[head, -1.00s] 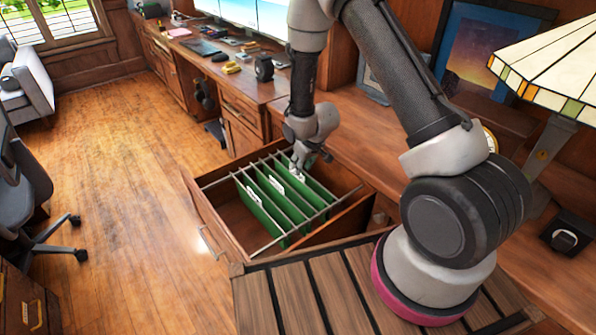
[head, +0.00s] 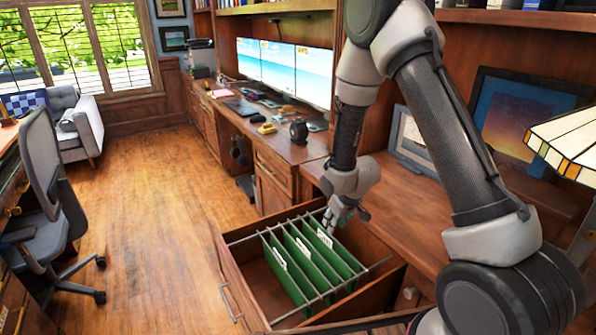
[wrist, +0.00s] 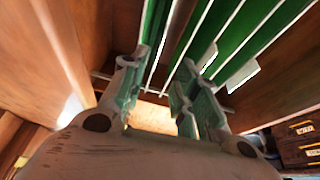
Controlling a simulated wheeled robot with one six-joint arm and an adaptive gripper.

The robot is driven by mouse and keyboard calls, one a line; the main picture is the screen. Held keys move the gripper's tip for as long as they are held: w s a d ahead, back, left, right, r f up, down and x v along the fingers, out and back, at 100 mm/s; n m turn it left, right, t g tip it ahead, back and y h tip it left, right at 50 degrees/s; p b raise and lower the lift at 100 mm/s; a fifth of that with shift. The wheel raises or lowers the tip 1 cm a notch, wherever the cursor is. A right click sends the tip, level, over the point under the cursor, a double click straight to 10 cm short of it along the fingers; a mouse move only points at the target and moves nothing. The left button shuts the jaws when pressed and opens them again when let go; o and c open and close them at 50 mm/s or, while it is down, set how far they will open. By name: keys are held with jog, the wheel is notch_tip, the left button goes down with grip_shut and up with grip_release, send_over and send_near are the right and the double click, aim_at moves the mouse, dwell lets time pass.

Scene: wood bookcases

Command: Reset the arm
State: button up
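My gripper (head: 346,217) hangs at the far right corner of an open wooden drawer (head: 237,282), close above the hanging folders. The wrist view shows my gripper (wrist: 165,88) with its two fingers apart and nothing clearly held between them. Several green folders (head: 309,262) with white tabs hang on metal rails in the drawer; they also show in the wrist view (wrist: 237,38). My arm reaches from the right of the head view over the desk. Whether a finger touches the folders or rails I cannot tell.
A long wooden desk (head: 398,205) runs behind the drawer, with monitors (head: 285,70) and small items farther along. Picture frames (head: 520,115) and a stained-glass lamp (head: 570,138) stand at the right. An office chair (head: 45,190) is at the left. The floor (head: 150,230) between is clear.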

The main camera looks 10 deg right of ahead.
jog(key=s+d+f+g+h, duration=0.1)
jog(key=s+d+g, duration=0.2)
jog(key=s, duration=0.5)
jog(key=s+d+r+m+t, duration=0.1)
jog(key=s+d+r, duration=0.2)
jog(key=s+r, duration=0.4)
jog(key=s+d+r+m+t, duration=0.1)
jog(key=s+r, duration=0.6)
jog(key=r, duration=1)
jog(key=s+d+r+m+t, duration=0.1)
jog(key=s+d+r, duration=0.5)
jog(key=r, duration=0.6)
jog(key=shift+s+r+m, duration=0.2)
jog(key=shift+s+m, duration=0.45)
jog(key=shift+m, duration=0.15)
